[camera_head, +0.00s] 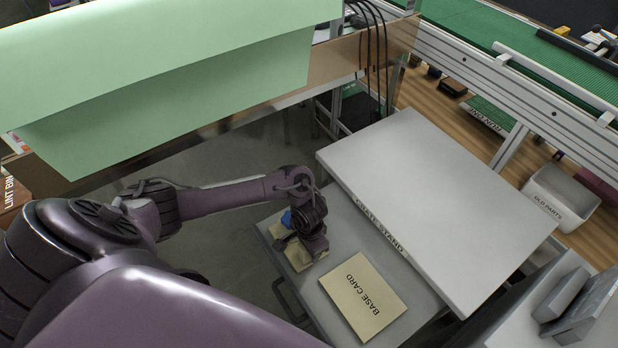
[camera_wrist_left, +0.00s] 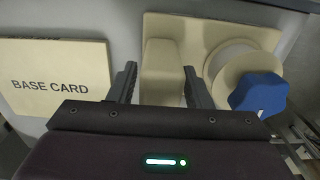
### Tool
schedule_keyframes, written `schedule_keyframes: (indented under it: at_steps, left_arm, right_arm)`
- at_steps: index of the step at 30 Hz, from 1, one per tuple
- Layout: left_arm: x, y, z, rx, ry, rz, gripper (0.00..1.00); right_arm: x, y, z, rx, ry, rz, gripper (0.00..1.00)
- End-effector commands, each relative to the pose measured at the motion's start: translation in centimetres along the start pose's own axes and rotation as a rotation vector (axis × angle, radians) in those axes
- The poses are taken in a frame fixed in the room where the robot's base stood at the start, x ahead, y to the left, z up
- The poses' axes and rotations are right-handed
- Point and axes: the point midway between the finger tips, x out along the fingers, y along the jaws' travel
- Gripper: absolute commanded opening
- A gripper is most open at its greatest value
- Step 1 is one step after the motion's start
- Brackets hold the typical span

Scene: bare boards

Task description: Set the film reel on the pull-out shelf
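The pull-out shelf (camera_head: 323,290) is a grey board jutting from under a white top. On its left part lies a cream plate-like piece (camera_head: 297,257) with a block, a round drum (camera_wrist_left: 234,68) and a blue star knob (camera_wrist_left: 258,94). I take this piece to be the film reel, but its shape leaves that unsure. My left gripper (camera_head: 306,249) is over it. In the left wrist view its two fingers (camera_wrist_left: 159,72) stand on either side of the cream block (camera_wrist_left: 162,75), very close to it. I cannot tell whether they press on it. My right gripper is out of view.
A card reading BASE CARD (camera_head: 363,297) lies flat on the shelf, right of the cream piece. The white top (camera_head: 440,195) stands higher, behind it. A green sheet-like panel (camera_head: 180,90) hangs at upper left. A white OLD PARTS bin (camera_head: 562,198) stands at right.

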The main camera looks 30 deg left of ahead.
Motion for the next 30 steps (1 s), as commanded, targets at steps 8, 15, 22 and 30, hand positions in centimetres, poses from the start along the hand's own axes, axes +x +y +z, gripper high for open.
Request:
schedule_keyframes:
  at_steps: [8, 15, 22, 30]
  left_arm:
    - [0.0, 0.0, 0.0, 0.001, 0.0, 0.0, 0.53]
    - [-2.1, 0.0, -0.1, 0.001, 0.002, 0.0, 0.53]
    - [-7.2, 0.0, -0.1, 0.002, 0.003, 0.0, 0.53]
    - [-11.7, -0.1, 0.0, 0.002, 0.001, -0.001, 0.53]
  right_arm:
    - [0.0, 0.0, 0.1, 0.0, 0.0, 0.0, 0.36]
    - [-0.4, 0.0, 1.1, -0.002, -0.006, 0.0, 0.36]
    - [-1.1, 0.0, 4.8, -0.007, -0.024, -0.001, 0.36]
    - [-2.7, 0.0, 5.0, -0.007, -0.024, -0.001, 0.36]
